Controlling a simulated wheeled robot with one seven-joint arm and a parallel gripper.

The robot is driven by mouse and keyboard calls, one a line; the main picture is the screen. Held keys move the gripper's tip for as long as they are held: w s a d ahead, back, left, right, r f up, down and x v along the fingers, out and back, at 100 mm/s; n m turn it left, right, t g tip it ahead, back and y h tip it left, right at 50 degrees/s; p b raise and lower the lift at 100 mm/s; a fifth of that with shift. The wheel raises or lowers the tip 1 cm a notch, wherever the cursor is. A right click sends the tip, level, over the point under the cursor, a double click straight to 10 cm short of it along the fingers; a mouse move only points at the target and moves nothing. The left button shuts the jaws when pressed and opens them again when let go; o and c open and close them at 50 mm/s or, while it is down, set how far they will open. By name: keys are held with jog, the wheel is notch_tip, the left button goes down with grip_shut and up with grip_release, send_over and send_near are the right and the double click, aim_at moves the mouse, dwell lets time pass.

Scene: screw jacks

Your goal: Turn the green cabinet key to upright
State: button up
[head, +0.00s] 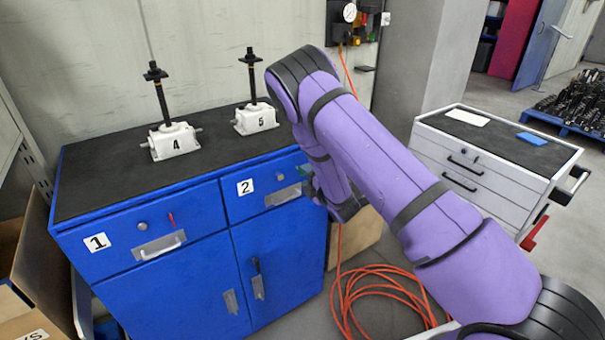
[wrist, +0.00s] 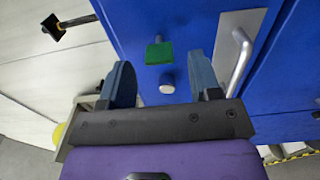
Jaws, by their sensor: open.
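The green key (wrist: 158,53) shows in the wrist view on the blue cabinet front, seen as a flat green block. Its exact tilt is hard to tell from this angle. A round pale lock knob (wrist: 167,86) sits just below it in the picture. My gripper (wrist: 161,66) is open, with one finger on each side of the key and a clear gap on both sides. Neither finger appears to touch it.
A metal handle (wrist: 241,58) lies close to the right finger. Drawer 1 has a red key (head: 171,219). Screw jacks 4 (head: 174,141) and 5 (head: 255,119) stand on the cabinet top. An orange hose (head: 375,300) lies on the floor; a white tool cart (head: 480,180) stands at right.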

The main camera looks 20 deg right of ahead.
jog(key=v, duration=0.7)
jog(key=shift+r, duration=0.1)
jog(key=w+d+r+m+g+h, duration=0.25)
jog(key=r+m+h, duration=0.4)
jog(key=r, duration=0.65)
jog(key=s+d+r+m+g, duration=0.25)
jog(key=s+r+m, duration=0.45)
jog(key=r, duration=0.4)
jog(key=s+r+m+g, duration=0.2)
jog(key=s+r, duration=0.2)
jog(key=s, duration=0.7)
jog(key=s+r+m+g, duration=0.2)
jog(key=s+r+m, duration=0.1)
jog(key=s, duration=0.9)
jog(key=s+a+r+m+g, duration=0.1)
jog(key=s+r+m+g, duration=0.2)
jog(key=s+r, duration=0.3)
jog(key=s+y, duration=0.1)
jog(key=s, duration=0.4)
jog(key=shift+s, duration=0.2)
jog(key=shift+a, duration=0.1)
